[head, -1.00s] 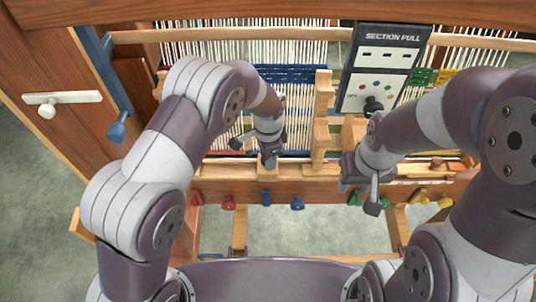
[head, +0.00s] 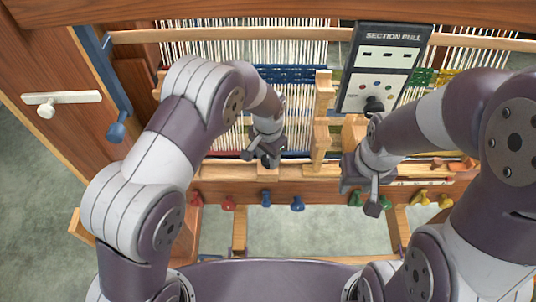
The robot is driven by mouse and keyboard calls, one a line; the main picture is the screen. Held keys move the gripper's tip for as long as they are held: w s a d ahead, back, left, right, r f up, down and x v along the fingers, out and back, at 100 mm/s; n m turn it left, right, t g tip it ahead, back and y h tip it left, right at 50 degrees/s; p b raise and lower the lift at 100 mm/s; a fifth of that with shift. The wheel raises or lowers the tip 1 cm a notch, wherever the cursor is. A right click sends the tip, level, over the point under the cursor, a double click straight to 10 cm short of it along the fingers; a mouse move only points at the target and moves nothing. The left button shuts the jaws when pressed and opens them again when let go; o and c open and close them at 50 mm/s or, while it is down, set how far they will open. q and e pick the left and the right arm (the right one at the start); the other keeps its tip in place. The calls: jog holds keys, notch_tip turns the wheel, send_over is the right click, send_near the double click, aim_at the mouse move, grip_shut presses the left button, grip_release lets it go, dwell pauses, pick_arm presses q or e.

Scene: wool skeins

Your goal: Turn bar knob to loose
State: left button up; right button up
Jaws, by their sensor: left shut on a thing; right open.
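My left gripper (head: 262,155) is shut at the front wooden bar of the loom, just above a small wooden block (head: 268,169). What it holds is mostly hidden by its fingers; by its place it seems to be the bar knob. I cannot read any loose or tight mark there. My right gripper (head: 365,183) is open and empty, in front of the bar at the right, below the panel.
A black panel (head: 349,62) marked "SECTION PULL" carries a dark knob (head: 374,104). Several coloured pegs line the front beam (head: 325,190). A white handle (head: 62,98) and a blue knob (head: 117,131) are at the left. Warp threads stretch behind.

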aim_at(268, 158)
pick_arm(q)
jog(key=shift+w+r, duration=0.1)
jog(key=shift+r, duration=0.05)
jog(key=o, duration=1)
jog(key=shift+o, duration=0.2)
notch_tip(268, 158, up, 13)
jog(key=b, duration=0.1)
jog(key=shift+f+b, duration=0.2)
jog(key=shift+b, duration=0.1)
